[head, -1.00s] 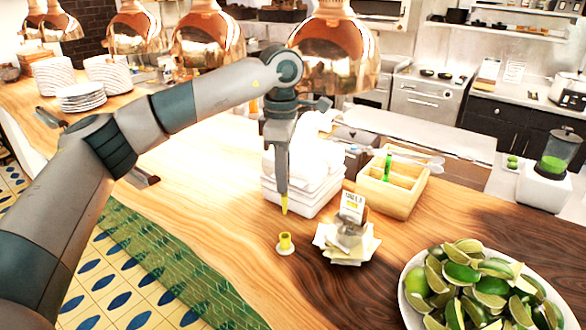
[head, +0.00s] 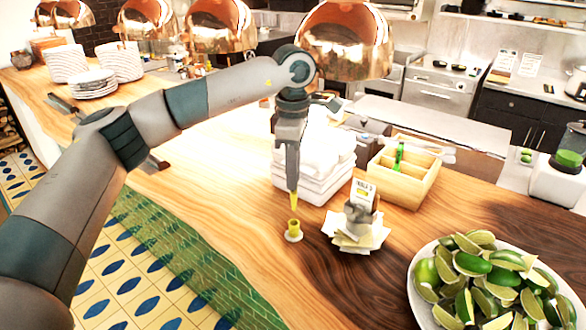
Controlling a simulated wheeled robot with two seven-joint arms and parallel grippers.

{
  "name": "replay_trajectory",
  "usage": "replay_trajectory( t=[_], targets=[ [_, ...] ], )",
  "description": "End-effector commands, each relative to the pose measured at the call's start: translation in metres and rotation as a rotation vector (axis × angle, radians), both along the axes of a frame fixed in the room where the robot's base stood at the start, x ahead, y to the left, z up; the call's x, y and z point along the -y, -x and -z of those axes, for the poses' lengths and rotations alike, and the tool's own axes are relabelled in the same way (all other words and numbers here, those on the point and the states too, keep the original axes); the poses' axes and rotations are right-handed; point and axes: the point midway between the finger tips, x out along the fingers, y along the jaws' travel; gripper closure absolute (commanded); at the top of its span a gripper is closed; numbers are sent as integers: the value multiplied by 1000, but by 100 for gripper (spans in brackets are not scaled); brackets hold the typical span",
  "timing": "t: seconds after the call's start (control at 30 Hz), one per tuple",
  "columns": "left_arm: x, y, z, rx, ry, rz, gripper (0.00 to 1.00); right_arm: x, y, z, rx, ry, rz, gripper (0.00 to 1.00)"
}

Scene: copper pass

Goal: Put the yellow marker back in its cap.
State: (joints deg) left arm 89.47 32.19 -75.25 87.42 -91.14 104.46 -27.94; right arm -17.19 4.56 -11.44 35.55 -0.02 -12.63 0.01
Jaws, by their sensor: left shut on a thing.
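The yellow marker (head: 294,200) points down from my left gripper (head: 293,182), which is shut on it. Only the marker's lower end shows below the fingers. The yellow cap (head: 293,229) stands upright on a pale round base (head: 293,237) on the wooden counter. The marker's tip is right above the cap's mouth, in line with it in this view. My right gripper is not in view.
Folded white cloths (head: 318,180) stand stacked just behind the cap. A card holder on paper slips (head: 357,232) is close to its right. A wooden box (head: 408,185) and a plate of limes (head: 420,294) are further right. The counter left of the cap is clear.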

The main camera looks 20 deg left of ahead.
Motion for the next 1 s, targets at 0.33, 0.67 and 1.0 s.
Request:
replay_trajectory(
  t=[0.33, 0.67, 1.0],
  targets=[
    [0, 0, 24, 0, -1, 0, 100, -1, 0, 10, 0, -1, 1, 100],
    [0, 0, 27, 0, 0, 0, 100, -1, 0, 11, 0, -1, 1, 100],
    [0, 0, 27, 0, 0, 0, 100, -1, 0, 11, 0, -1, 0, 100]
  ],
)
